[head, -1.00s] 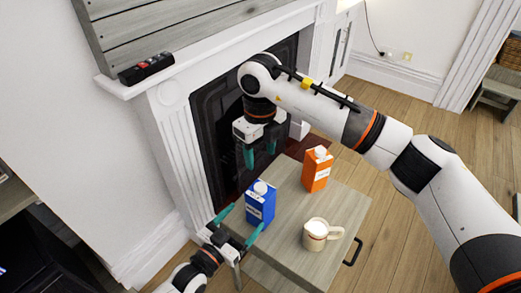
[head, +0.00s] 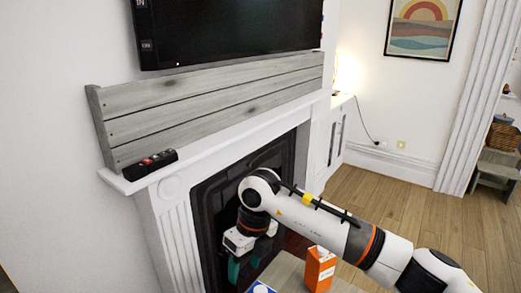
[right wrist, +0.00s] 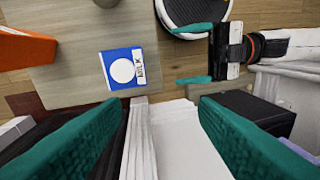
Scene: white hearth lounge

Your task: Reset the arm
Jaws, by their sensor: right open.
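My right gripper (head: 244,270) hangs fingers down in front of the fireplace in the head view, open and empty. Its two teal fingers frame the bottom of the right wrist view (right wrist: 160,108) with nothing between them. My left gripper (right wrist: 176,56) shows only in the right wrist view; its teal fingers are apart and point toward the blue milk carton (right wrist: 108,72), with a gap between. The head view shows only the top of that carton (head: 262,288). An orange carton (head: 319,270) stands on the small table, right of my right gripper.
The fireplace (head: 205,205) is close behind my right gripper, under a white mantel (head: 225,133) with a black remote-like box (head: 150,164). A TV (head: 230,30) hangs above. The small grey wooden table (head: 285,268) is at the bottom. Wooden floor (head: 400,205) is open at right.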

